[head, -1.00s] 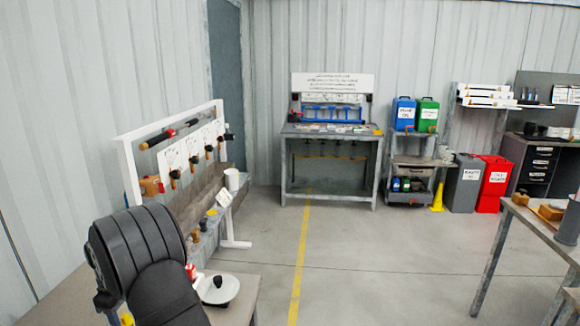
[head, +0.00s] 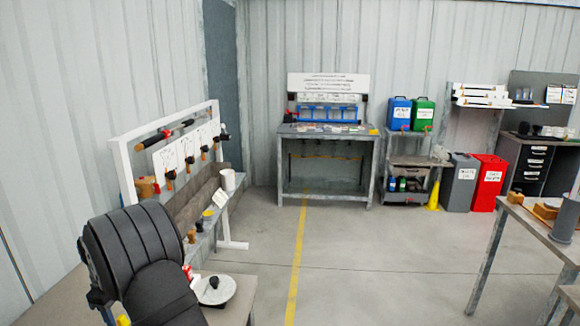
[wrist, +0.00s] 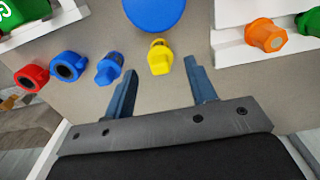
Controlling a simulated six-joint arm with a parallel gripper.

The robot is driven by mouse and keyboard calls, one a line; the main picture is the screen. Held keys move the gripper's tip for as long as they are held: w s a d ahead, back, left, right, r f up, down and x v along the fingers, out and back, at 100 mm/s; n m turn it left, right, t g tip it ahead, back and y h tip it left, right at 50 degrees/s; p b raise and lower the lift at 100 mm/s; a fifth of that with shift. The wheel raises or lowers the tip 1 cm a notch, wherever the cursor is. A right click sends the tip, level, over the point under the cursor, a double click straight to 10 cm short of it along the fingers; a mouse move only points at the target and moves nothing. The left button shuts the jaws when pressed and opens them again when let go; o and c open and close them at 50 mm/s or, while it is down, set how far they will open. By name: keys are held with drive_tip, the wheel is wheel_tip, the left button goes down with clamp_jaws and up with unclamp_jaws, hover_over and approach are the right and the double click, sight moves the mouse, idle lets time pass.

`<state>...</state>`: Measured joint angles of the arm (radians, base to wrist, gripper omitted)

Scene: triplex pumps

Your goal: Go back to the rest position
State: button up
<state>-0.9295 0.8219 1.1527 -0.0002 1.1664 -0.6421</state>
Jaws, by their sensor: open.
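My gripper (wrist: 160,80) shows in the wrist view with its two blue-grey fingers spread apart. Nothing is between the fingers. A yellow plug-like part (wrist: 160,57) lies just beyond the fingertips, and a blue one (wrist: 109,68) lies by the left finger. I cannot tell how high the fingers are above the surface. In the head view my dark arm fills the lower left, and my gripper is hidden there.
In the wrist view, a blue round part (wrist: 155,12) is at the top and an orange part (wrist: 266,36) sits in a white tray at right. In the head view, a white-framed rack (head: 125,160) stands behind my arm. The floor (head: 370,260) is clear.

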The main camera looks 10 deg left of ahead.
wheel_tip(320, 180, up, 7)
drive_tip(key=shift+r, duration=0.1)
wheel_tip(320, 180, down, 12)
drive_tip(key=shift+r, duration=0.2)
drive_tip(key=r, duration=1)
drive_tip(key=shift+w+d, duration=0.2)
drive_tip(key=shift+d, duration=0.05)
drive_tip(key=w+d+m, duration=0.3)
drive_tip(key=w+d, duration=0.2)
drive_tip(key=d, duration=0.2)
drive_tip(key=w+d+f+m, duration=0.1)
drive_tip(key=w+d+m, duration=0.2)
drive_tip(key=d, duration=0.5)
drive_tip(key=w+d+m, duration=0.4)
drive_tip(key=w+d, duration=0.2)
drive_tip(key=d, duration=0.1)
drive_tip(key=shift+w+d+f, duration=0.15)
drive_tip(key=shift+w, duration=0.15)
drive_tip(key=d+m, duration=0.5)
drive_tip(key=d, duration=1.2)
drive_tip(key=shift+d+f+m, duration=0.2)
drive_tip(key=shift+d+m, duration=0.1)
drive_tip(key=shift+d, duration=0.1)
